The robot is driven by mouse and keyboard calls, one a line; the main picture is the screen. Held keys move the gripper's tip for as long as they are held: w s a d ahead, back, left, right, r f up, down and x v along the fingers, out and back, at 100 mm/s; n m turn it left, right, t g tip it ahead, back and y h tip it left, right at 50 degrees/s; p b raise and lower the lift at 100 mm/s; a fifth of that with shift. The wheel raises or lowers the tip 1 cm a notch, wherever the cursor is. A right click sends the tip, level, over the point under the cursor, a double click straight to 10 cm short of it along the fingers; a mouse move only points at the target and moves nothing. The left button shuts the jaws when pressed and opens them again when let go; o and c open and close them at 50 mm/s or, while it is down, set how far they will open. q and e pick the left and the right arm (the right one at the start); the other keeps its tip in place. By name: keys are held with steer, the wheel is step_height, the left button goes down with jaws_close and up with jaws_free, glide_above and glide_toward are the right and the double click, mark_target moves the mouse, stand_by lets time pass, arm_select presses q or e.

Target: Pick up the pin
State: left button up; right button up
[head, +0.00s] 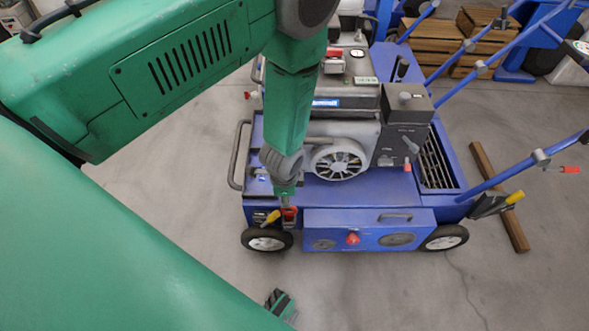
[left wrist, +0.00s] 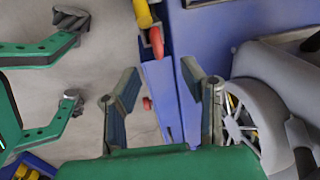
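A red looped piece (head: 289,212), possibly the pin, sits at the front left corner of the blue aerator (head: 425,217), beside a yellow grip (head: 272,217). A red piece (left wrist: 157,40) and a yellow grip (left wrist: 145,12) also show at the top of the left wrist view. My left gripper (head: 287,192) reaches down close above that corner. In the left wrist view its two fingers (left wrist: 163,90) are apart, with nothing held between them. My right gripper (head: 280,304) is low over the floor, partly cut off; the left wrist view shows its fingers (left wrist: 72,60) spread and empty.
The flywheel (head: 338,160) and the engine stand close right of my left gripper. A red knob (head: 352,238) is on the front panel. Blue handle bars (head: 530,160) stick out at the right. A wooden beam (head: 500,197) lies on the floor. The front floor is clear.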

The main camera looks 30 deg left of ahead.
arm_select(q)
steer(key=b, duration=0.1)
glide_above(289, 216)
steer(key=f, duration=0.4)
steer(key=shift+a+f, duration=0.2)
steer(key=shift+f, duration=0.2)
steer(key=f+b, duration=0.1)
steer(key=f, duration=0.1)
steer(key=f+b, duration=0.2)
steer(key=f, duration=0.1)
steer(key=shift+w+a, duration=0.2)
steer(key=shift+w+a+f, duration=0.15)
steer(key=shift+a+f, duration=0.05)
steer(key=shift+f, duration=0.15)
steer(key=shift+d+r, duration=0.1)
steer(key=shift+d, duration=0.1)
steer(key=c, duration=0.3)
steer(key=shift+d+r, duration=0.1)
steer(key=shift+d, duration=0.05)
jaws_close()
